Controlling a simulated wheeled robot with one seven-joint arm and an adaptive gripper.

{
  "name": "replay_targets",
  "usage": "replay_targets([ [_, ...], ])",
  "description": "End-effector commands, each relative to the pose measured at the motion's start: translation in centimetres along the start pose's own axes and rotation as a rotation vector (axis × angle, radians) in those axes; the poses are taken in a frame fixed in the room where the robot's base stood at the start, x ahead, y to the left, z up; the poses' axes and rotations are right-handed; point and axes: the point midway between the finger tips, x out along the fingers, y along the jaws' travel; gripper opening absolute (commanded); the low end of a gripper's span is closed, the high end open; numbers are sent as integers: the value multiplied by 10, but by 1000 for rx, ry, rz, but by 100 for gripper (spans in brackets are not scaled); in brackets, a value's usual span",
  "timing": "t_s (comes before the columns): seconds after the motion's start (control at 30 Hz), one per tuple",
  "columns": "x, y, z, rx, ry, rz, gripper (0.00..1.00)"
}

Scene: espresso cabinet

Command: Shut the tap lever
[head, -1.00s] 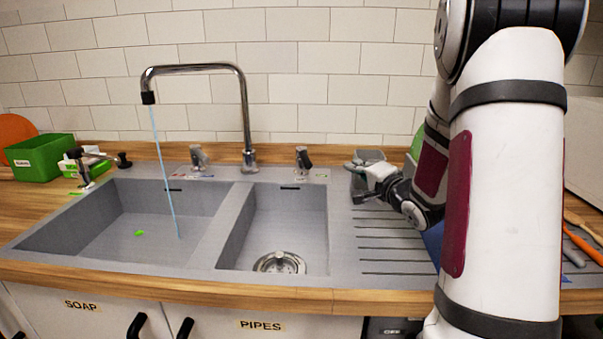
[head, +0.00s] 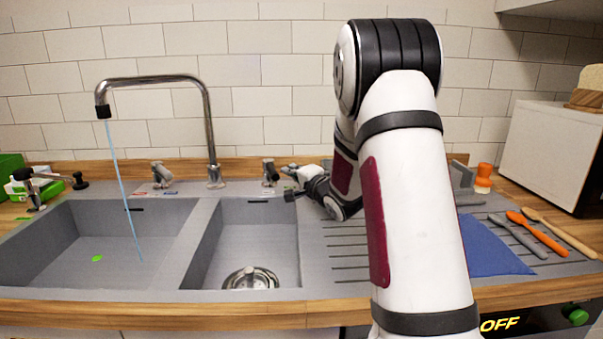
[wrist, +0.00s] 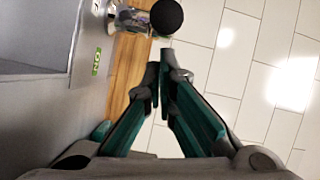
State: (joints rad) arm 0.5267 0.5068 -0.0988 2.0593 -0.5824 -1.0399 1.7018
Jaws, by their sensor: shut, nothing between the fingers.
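The chrome tap (head: 208,125) stands behind the sink, and a thin blue stream of water (head: 121,180) runs from its spout into the left basin. A lever with a dark handle (head: 269,173) stands to the right of the tap base. Another lever (head: 161,175) stands to its left. My gripper (head: 287,170) is just right of the right lever; contact cannot be told. In the wrist view, my gripper (wrist: 156,78) is shut and empty, with a black round knob (wrist: 167,16) beyond its fingertips.
The tiled wall (head: 270,70) is close behind the tap. The drainboard at right holds a blue cloth (head: 488,245) and an orange-handled utensil (head: 537,233). A white box-like appliance (head: 548,150) stands farther right. A green label (wrist: 97,62) shows beside the knob.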

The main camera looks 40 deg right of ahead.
Motion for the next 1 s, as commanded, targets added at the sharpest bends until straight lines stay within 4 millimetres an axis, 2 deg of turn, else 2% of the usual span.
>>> replay_targets([
  [0.47,0,-1,6,-1,0,0,0],
  [0.7,-1,-6,31,-1,-1,0,0],
  [1.0,0,-6,34,-2,-1,0,0],
])
